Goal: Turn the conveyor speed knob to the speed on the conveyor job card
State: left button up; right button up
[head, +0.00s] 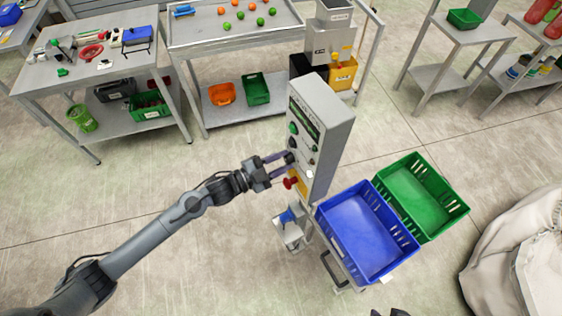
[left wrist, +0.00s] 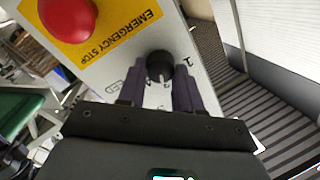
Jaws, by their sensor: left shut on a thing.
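The grey control box (head: 330,120) stands upright in the middle of the head view, its panel facing left. My left gripper (head: 283,162) reaches it from the left, fingers at the panel. In the left wrist view my left gripper (left wrist: 158,85) has its two dark fingers on either side of the black speed knob (left wrist: 160,64), shut on it. A pale pointer mark shows on the knob, with dial numbers and part of the word SPEED around it. Which number it points to is unclear. I cannot make out a readable job card. Dark tips at the bottom edge of the head view may be my right gripper.
A red emergency stop button (left wrist: 68,18) on a yellow plate sits close to the knob. A blue crate (head: 366,235) and a green crate (head: 420,195) stand right of the box. Worktables stand behind; the floor at left is clear.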

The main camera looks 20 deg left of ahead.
dwell(0.3)
pick_arm(q)
jog(key=o, duration=1)
jog(key=shift+o, duration=0.2)
jog(key=shift+s+a+f, duration=0.1)
jog(key=shift+s+a, duration=0.25)
jog(key=shift+s, duration=0.05)
jog(key=b+v, duration=0.1)
jog(key=v, duration=0.8)
jog(key=shift+s+a+b, duration=0.2)
jog(key=shift+s+b, duration=0.15)
jog(key=shift+b, duration=0.05)
